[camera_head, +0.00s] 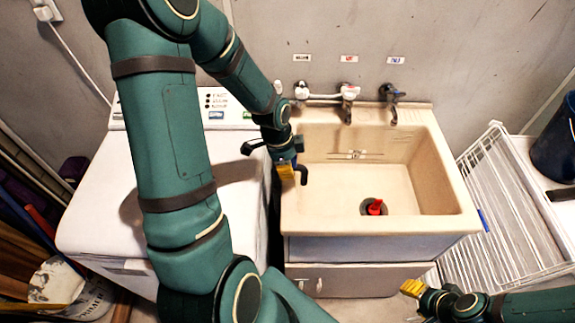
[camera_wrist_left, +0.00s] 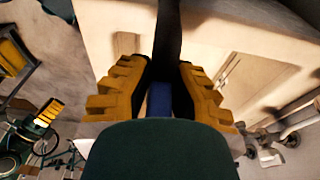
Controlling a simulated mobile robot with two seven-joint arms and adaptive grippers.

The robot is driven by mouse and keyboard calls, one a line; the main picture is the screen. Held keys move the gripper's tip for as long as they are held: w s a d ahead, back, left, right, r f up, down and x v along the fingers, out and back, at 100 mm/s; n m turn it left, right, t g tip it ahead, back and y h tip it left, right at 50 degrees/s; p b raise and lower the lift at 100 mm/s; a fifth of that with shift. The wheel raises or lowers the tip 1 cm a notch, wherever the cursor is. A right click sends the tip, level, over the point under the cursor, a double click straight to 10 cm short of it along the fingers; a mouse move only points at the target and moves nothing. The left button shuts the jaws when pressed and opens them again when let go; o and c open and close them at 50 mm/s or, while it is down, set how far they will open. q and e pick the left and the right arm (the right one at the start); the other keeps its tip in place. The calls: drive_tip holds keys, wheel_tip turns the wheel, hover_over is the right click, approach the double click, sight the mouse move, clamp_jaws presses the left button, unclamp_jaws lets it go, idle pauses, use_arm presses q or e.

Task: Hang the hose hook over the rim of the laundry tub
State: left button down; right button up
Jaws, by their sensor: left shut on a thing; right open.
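The beige laundry tub (camera_head: 372,228) stands right of the washing machine; its basin is empty apart from a red piece at the drain. My left gripper (camera_head: 287,171) is over the tub's left rim, shut on the hose hook (camera_head: 304,174). The hook is dark, and its bent end points down by the rim's inner side; I cannot tell whether it touches. In the left wrist view, the hook's dark shaft (camera_wrist_left: 167,40) and a blue part show between the yellow fingers (camera_wrist_left: 160,88). My right gripper (camera_head: 413,288) is open and empty, low in front of the tub's right.
A white washing machine (camera_head: 95,215) stands left, partly behind my left arm. Taps (camera_head: 347,95) line the tub's back. A red piece (camera_head: 375,207) sits at the drain. A white wire rack (camera_head: 505,220) leans at the right. The air above the basin is clear.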

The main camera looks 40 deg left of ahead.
sight(288, 190)
use_arm(q)
drive_tip(key=shift+f+b, duration=2.45)
drive_tip(key=shift+f, duration=0.75)
drive_tip(key=shift+f+b, duration=1.35)
drive_tip(key=shift+f, duration=0.3)
drive_tip(key=c, duration=0.9)
unclamp_jaws()
drive_tip(key=shift+r, duration=0.2)
drive_tip(key=r, duration=0.3)
drive_tip(key=a+r, duration=0.1)
drive_tip(key=r, duration=0.3)
drive_tip(key=s+r, duration=0.1)
drive_tip(key=r, duration=0.3)
drive_tip(key=shift+s+a+r, duration=0.1)
drive_tip(key=shift+a+r, duration=0.1)
drive_tip(key=shift+a, duration=0.15)
drive_tip(key=shift+s+d, duration=0.1)
